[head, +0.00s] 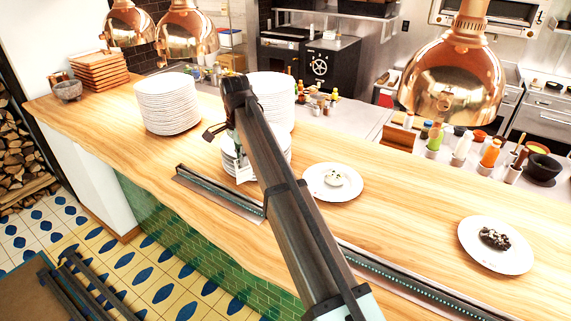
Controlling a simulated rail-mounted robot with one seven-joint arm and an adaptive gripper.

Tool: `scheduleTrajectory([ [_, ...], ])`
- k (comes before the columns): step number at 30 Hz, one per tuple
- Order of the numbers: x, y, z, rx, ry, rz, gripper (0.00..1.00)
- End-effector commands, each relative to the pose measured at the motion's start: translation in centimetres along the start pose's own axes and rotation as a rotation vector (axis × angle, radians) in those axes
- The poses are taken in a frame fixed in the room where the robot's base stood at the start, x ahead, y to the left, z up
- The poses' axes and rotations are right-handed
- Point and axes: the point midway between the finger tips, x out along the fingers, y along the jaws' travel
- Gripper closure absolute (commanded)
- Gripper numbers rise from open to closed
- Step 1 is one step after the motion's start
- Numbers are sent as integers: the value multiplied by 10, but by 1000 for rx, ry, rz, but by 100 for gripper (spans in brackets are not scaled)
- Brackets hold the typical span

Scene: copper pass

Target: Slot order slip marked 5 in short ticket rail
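The short ticket rail (219,194) is a dark metal strip lying along the front of the wooden counter. Its right end runs behind my arm. My gripper (237,148) is above the counter, behind and right of the rail's middle, in front of stacked plates. My own arm hides most of it, and its fingers cannot be made out. A small pale upright piece (244,172), which looks like a paper slip, shows just below the gripper. No number is readable on it, and I cannot tell whether the fingers hold it.
A longer rail (420,287) runs along the counter's front edge at right. Plate stacks (168,104) stand behind, and two plates with food (333,194) (497,259) lie right of my arm. Copper lamps (455,80) hang above. The counter left of the short rail is clear.

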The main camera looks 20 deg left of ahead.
Motion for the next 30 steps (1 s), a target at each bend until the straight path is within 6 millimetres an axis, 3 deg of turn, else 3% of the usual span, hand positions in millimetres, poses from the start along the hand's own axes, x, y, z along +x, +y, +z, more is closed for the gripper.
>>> scheduleTrajectory([
  [1,-5,-23,15,63,0,1,100],
  [6,-8,-65,48,328,0,0,100],
  [12,-10,-96,52,682,0,0,100],
  [21,-12,-106,50,1100,0,0,100],
  [30,-8,-106,49,1220,0,0,100],
])
